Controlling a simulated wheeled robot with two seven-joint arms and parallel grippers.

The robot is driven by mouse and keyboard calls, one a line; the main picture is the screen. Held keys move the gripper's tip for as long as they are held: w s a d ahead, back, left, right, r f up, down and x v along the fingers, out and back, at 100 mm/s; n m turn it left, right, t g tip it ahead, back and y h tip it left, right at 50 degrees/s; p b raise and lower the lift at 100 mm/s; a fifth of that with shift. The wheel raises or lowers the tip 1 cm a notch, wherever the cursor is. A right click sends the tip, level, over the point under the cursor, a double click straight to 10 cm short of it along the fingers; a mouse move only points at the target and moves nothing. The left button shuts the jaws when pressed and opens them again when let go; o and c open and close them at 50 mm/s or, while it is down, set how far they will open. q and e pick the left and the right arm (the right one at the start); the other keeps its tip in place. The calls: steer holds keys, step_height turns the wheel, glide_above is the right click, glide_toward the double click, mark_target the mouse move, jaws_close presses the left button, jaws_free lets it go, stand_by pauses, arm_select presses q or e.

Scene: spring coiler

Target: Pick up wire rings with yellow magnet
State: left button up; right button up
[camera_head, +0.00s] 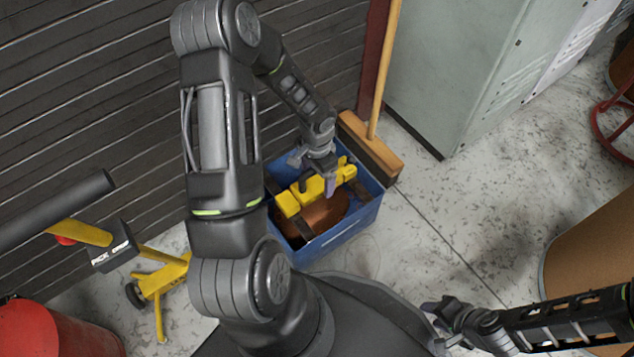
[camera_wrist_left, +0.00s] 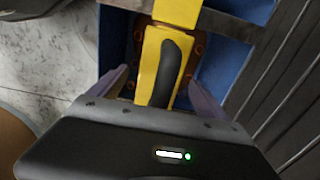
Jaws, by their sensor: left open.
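The yellow magnet (camera_head: 290,203) lies in a blue crate (camera_head: 345,232) on the floor. Its black handle (camera_wrist_left: 167,72) shows in the left wrist view on the yellow body (camera_wrist_left: 151,62). My left gripper (camera_head: 316,175) is over the crate with its fingers apart. In the left wrist view the fingers (camera_wrist_left: 160,88) stand on either side of the magnet and handle, with gaps, so it is not gripped. My right gripper (camera_head: 440,320) is low at the right, away from the crate; its finger gap is unclear. Faint thin curves on the floor beside the crate may be wire rings (camera_head: 372,250).
A brown round item (camera_head: 325,215) lies in the crate below the magnet. A broom (camera_head: 372,150) stands behind the crate, beside a grey-green cabinet (camera_head: 450,70). A yellow stand (camera_head: 160,278) and red drum (camera_head: 50,335) are at left. Floor right of the crate is clear.

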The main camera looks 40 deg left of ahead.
arm_select(q)
steer(key=shift+c, duration=0.2)
jaws_close()
stand_by(0.9)
